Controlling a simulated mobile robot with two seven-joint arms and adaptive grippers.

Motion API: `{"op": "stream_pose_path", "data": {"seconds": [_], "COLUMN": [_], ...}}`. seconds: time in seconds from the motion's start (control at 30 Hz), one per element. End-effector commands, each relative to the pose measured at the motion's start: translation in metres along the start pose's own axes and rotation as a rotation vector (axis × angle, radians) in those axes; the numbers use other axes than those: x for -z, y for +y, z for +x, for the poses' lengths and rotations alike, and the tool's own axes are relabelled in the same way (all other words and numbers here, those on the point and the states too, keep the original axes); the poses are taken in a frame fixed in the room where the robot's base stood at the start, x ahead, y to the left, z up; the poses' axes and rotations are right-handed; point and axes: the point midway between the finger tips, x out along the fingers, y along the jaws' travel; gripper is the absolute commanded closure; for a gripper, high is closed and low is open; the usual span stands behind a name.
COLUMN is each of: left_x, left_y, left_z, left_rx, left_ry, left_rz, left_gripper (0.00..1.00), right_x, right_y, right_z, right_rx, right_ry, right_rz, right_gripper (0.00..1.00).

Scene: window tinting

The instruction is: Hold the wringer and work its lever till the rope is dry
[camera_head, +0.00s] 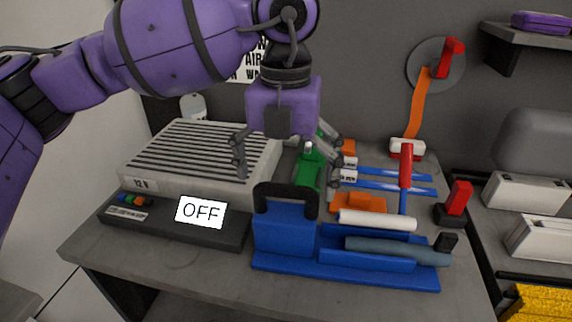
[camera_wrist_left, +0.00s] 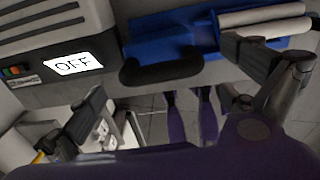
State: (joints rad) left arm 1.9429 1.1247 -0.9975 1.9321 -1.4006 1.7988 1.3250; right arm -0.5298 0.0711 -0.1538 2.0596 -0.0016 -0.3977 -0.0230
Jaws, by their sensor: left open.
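The blue wringer (camera_head: 285,238) stands on the grey bench with a black carrying handle (camera_head: 287,190) at its left end. A white roller (camera_head: 377,220) lies along its top, and a grey-blue roll (camera_head: 395,250), perhaps the rope, lies in front of it. A lever with a red grip (camera_head: 406,165) stands upright behind the roller. My left gripper (camera_head: 288,160) is open and empty, above and behind the black handle. In the left wrist view the handle (camera_wrist_left: 160,70) shows between the spread fingers, apart from them. My right gripper is not in view.
A ribbed grey 12 V unit (camera_head: 200,155) with an OFF display (camera_head: 200,212) stands left of the wringer. A green bottle (camera_head: 309,170) and blue-handled tools (camera_head: 390,180) lie close behind. A red-topped block (camera_head: 458,198) stands to the right. The bench front strip is clear.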

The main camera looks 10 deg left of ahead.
Motion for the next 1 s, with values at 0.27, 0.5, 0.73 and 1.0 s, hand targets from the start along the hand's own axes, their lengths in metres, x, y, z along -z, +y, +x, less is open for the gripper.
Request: {"op": "stream_pose_path", "data": {"seconds": [0.27, 0.5, 0.73, 1.0], "left_x": [0.001, 0.001, 0.001, 0.001], "left_y": [0.000, 0.000, 0.000, -0.001], "left_z": [0.055, 0.086, 0.094, 0.094], "left_rx": [-0.001, 0.001, 0.002, 0.002], "left_ry": [0.003, 0.003, 0.001, 0.002], "left_rz": [0.000, 0.000, 0.000, 0.000], "left_gripper": [0.00, 0.00, 0.00, 0.10], "right_x": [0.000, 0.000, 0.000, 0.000], "right_y": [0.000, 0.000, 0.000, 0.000], "right_z": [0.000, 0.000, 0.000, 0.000], "right_rx": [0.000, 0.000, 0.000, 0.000], "right_ry": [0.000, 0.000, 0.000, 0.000], "right_rz": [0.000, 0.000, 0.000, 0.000], "right_gripper": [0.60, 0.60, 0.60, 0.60]}}
